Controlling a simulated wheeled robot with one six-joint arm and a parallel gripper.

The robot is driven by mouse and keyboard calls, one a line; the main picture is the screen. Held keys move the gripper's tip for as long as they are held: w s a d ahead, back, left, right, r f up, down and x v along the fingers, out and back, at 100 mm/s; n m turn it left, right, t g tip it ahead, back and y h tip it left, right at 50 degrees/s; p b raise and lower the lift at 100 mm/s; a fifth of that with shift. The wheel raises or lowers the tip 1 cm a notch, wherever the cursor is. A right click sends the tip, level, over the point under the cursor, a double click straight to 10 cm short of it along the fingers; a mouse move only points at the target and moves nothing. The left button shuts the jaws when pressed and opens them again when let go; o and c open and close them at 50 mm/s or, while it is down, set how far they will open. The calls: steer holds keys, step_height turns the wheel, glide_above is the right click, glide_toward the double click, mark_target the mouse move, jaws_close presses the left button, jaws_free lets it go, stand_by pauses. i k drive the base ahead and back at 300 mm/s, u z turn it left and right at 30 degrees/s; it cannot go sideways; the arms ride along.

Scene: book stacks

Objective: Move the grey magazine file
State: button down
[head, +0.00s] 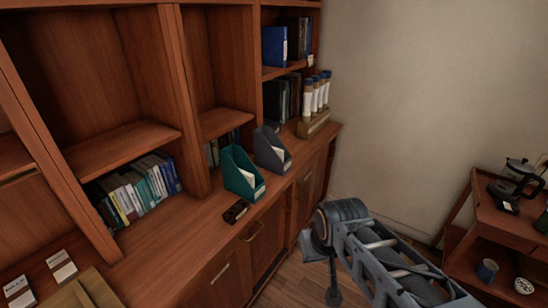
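The grey magazine file (272,151) stands upright on the wooden cabinet ledge, with pale papers inside and a small label on its front. A teal magazine file (241,174) stands close by on its left and nearer to me, also with papers. My arm reaches in from the lower right, over the floor and in front of the cabinet. Its dark end parts (322,266) are well to the right of and nearer than the grey file, apart from it. I cannot make out the fingers clearly or whether they are open.
A small dark object (235,211) lies on the ledge before the teal file. White-and-blue bottles (316,94) stand in a wooden holder (313,125) behind the grey file. Books (137,190) fill a left shelf. A side table (505,213) with a coffee pot stands at right.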

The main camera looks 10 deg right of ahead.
mark_target(271, 155)
steer(key=z, duration=0.95)
steer(key=i, duration=2.35)
steer(key=u, duration=2.85)
